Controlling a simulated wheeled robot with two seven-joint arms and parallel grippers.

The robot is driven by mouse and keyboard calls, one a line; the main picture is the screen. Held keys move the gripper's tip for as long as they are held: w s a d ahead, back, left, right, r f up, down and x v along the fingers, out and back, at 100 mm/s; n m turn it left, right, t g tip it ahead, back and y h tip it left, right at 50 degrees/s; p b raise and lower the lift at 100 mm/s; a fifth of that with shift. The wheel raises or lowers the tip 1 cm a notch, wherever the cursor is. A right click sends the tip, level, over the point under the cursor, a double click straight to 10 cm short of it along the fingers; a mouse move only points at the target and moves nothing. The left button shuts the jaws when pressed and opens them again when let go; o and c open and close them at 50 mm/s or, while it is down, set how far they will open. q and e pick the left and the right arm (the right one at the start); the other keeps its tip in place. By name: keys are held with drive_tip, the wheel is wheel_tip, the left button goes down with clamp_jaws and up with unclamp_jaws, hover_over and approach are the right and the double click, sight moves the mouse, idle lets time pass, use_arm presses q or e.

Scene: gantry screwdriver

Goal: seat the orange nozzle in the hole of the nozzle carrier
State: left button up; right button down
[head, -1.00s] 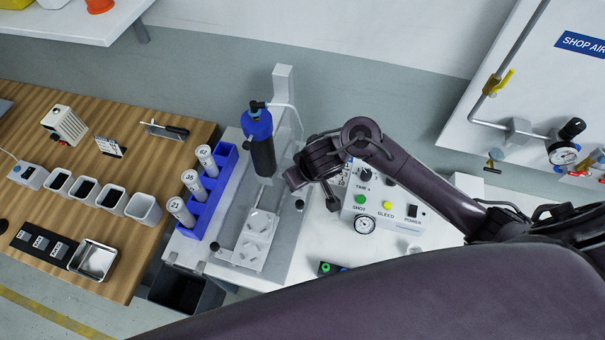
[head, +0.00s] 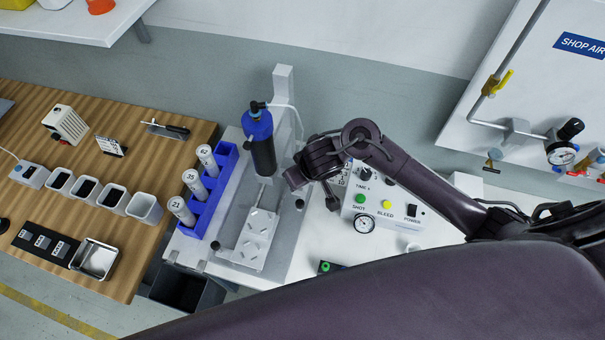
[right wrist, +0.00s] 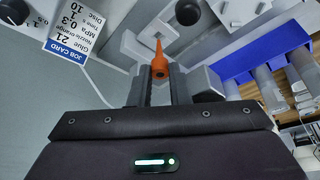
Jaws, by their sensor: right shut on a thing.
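The orange nozzle (right wrist: 159,58) stands between the two fingers of my right gripper (right wrist: 160,78) in the right wrist view, its narrow tip pointing away from the gripper. The fingers are shut on its wider base. In the head view my right gripper (head: 298,179) is beside the blue and black barrel (head: 262,145), to its right; the nozzle is hidden there. I cannot clearly tell the nozzle carrier or its hole in either view. My left gripper is out of view.
A white fixture plate (head: 254,232) lies below the barrel. A blue rack (head: 219,181) with several white cylinders stands to its left. A control box (head: 385,209) with buttons and a gauge is right of my gripper. A wooden table (head: 95,180) holds small cups.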

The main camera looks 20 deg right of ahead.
drive_tip(key=shift+f, duration=0.2)
drive_tip(key=shift+f+b, duration=1.55)
drive_tip(key=shift+f, duration=0.45)
drive_tip(key=c, duration=1.3)
unclamp_jaws()
drive_tip(key=shift+r, duration=0.1)
drive_tip(key=shift+r, duration=0.25)
drive_tip(key=p+v, duration=0.2)
drive_tip(key=v, duration=0.1)
drive_tip(key=p+v, duration=0.2)
drive_tip(key=v, duration=0.2)
drive_tip(key=shift+s+a+r, duration=0.1)
drive_tip(key=shift+s+a, duration=0.1)
drive_tip(key=shift+s, duration=0.05)
